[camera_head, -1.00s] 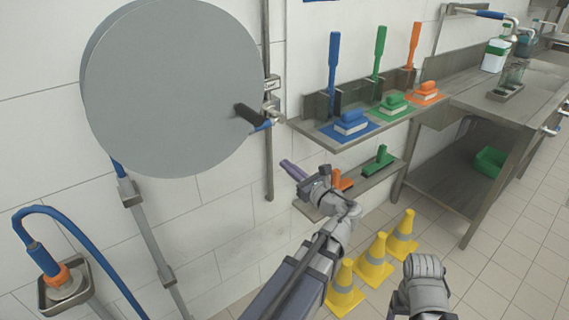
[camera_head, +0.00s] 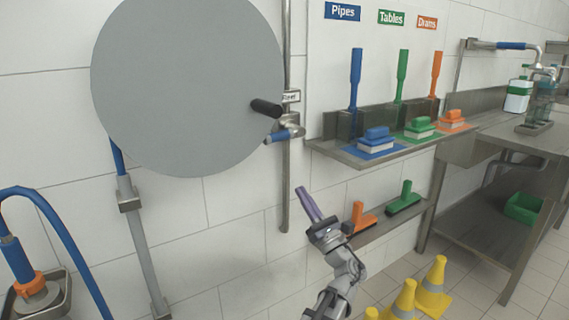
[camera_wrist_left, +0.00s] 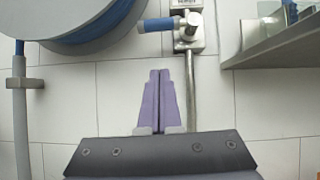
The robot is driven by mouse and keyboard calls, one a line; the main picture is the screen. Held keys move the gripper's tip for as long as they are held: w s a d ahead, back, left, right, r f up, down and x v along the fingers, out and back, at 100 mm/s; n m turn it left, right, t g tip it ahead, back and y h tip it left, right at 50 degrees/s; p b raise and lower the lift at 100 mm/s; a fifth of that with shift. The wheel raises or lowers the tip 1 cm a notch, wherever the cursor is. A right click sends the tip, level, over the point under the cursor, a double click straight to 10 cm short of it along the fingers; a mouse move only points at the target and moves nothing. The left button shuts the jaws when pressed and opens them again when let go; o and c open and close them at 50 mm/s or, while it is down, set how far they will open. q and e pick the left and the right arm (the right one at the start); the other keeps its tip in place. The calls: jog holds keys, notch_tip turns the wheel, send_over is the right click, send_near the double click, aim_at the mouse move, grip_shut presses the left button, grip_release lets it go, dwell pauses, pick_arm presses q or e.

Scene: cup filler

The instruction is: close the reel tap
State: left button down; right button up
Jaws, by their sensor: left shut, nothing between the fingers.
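The reel tap (camera_head: 287,134) sits on the vertical wall pipe, just right of the grey hose reel (camera_head: 185,85) and under a small "Reel" label. Its blue lever handle points left, roughly level. The tap also shows at the top of the left wrist view (camera_wrist_left: 172,25). My left gripper (camera_head: 301,190) has purple fingers and is shut and empty, below the tap and apart from it. In the left wrist view its shut fingers (camera_wrist_left: 159,73) point up toward the tap. My right gripper is out of view.
A black reel crank (camera_head: 267,108) sticks out close to the tap. A shelf (camera_head: 350,155) with blue, green and orange brushes is to the right, with a lower brush rack (camera_head: 385,225) below it. Yellow cones (camera_head: 432,290) stand on the floor.

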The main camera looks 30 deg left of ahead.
aim_at(278, 137)
pick_arm(q)
jog(key=d+r+p+x, duration=0.1)
jog(key=r+p+x, duration=0.1)
jog(key=p+x, duration=0.7)
jog(key=shift+s+r+x, duration=0.25)
jog(key=shift+x, duration=1.55)
jog(key=shift+d, duration=0.1)
jog(key=shift+a+r+p, duration=0.2)
jog(key=shift+r+p, duration=0.35)
jog(key=shift+p, duration=0.35)
jog(key=shift+f, duration=0.1)
